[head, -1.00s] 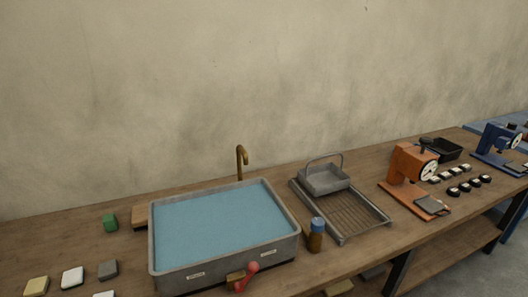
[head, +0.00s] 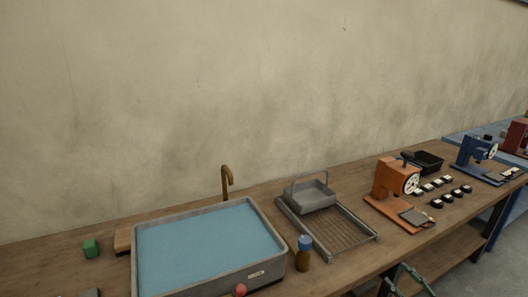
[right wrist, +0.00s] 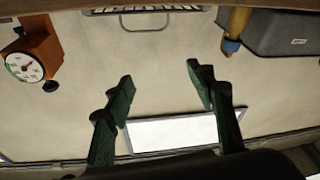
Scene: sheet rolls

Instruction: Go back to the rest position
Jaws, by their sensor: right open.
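My right gripper (head: 412,277) shows at the lower right of the head view, in front of the workbench and below its top. In the right wrist view its two green fingers (right wrist: 160,82) are spread apart with nothing between them. That view looks upside down, with the bench items along its top edge. The fingers appear clear of everything there. My left gripper is in neither view.
The wooden bench carries a grey basin of blue water (head: 274,250), a brown bottle with a blue cap (head: 304,253), a ribbed drain tray (head: 350,238), a grey basket (head: 312,197) and an orange dial device (head: 392,182). A blue device (head: 474,152) stands farther right.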

